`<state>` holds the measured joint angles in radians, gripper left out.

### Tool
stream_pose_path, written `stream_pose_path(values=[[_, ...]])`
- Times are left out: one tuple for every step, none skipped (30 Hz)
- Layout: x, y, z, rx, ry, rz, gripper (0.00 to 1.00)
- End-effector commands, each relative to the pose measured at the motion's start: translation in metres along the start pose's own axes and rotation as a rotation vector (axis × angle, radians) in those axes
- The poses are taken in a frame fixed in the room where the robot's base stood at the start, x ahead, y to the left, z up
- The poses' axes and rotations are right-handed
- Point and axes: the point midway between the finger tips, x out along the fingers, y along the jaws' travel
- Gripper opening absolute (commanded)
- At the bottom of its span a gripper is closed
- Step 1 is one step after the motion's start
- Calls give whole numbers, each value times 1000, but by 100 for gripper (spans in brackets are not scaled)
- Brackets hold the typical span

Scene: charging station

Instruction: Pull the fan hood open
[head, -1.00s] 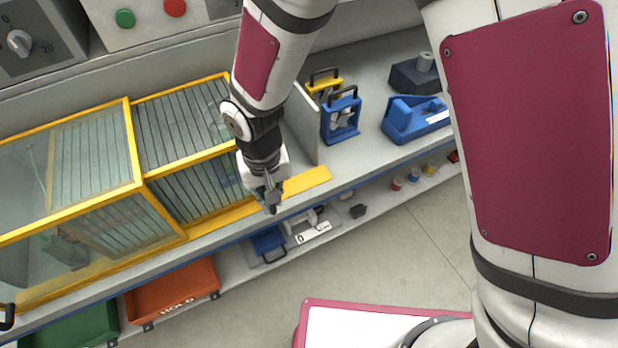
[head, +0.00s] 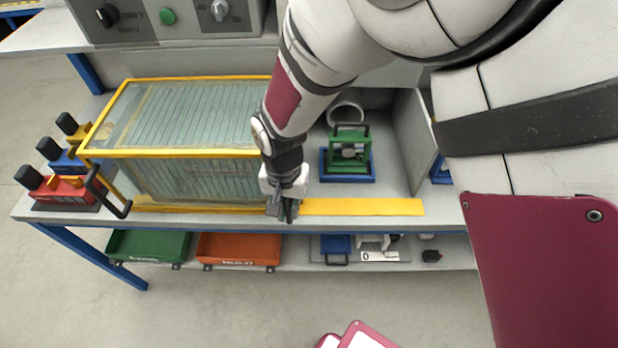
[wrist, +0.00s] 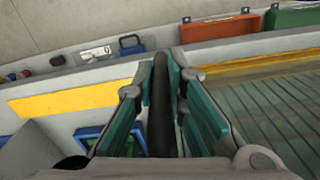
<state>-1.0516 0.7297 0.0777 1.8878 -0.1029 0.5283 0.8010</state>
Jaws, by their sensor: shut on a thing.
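The fan hood (head: 200,180) is a clear box with slatted panels and a yellow frame, on the bench left of centre in the head view. Its sections overlap at the left, leaving the bay to their right uncovered. My gripper (head: 285,210) is at the hood's front right corner. In the wrist view, my gripper's green-padded fingers (wrist: 167,75) are shut on a black upright bar, the hood handle (wrist: 160,110). The handle is hidden behind the gripper in the head view. A green-framed fan (head: 349,148) stands uncovered in the bay, on a blue tray (head: 348,178).
A second black handle (head: 108,192) juts from the hood's left end. Red, blue and yellow devices (head: 68,190) stand farther left. A grey partition (head: 418,130) bounds the bay at right. Green (head: 148,245) and orange (head: 238,248) bins sit on the lower shelf.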

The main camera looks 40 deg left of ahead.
Motion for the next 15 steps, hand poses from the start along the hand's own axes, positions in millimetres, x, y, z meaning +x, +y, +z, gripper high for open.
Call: stream_pose_path(values=[[0, -1, 0, -1, 1, -1, 0], [0, -1, 0, -1, 1, -1, 0], [0, -1, 0, -1, 1, -1, 0], [0, -1, 0, -1, 1, -1, 0], [-1, 0, 0, -1, 1, -1, 0], [-1, 0, 0, -1, 1, -1, 21], [0, 0, 0, -1, 1, -1, 28], [0, 0, 0, -1, 1, -1, 33], [0, 0, 0, -1, 1, -2, 33], [0, 0, 0, -1, 1, -2, 33], [0, 0, 0, -1, 1, -2, 33], [0, 0, 0, -1, 1, -2, 33], [0, 0, 0, -1, 1, -2, 33], [0, 0, 0, -1, 1, -1, 33], [0, 0, 0, -1, 1, -1, 33]])
